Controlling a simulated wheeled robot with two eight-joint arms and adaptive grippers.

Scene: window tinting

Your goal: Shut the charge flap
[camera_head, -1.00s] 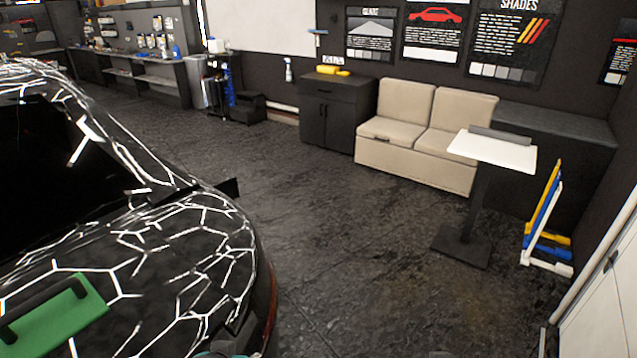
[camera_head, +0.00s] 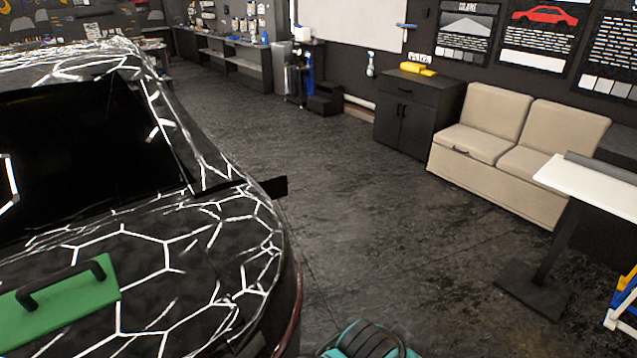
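The car (camera_head: 150,250), dark with a white hexagon-line pattern, fills the left side of the head view. I cannot clearly make out a charge flap on the part of the body that shows. A dark gap (camera_head: 247,343) shows low on the car's near side at the bottom edge, too cut off to identify. A black plate-like piece (camera_head: 266,187), likely the side mirror, sticks out to the right. Neither gripper's fingers show.
Open dark floor (camera_head: 370,240) lies right of the car. Beyond it stand a black cabinet (camera_head: 415,120), a beige sofa (camera_head: 495,180) and a white-topped stand (camera_head: 590,187). A workbench (camera_head: 235,60) runs along the back.

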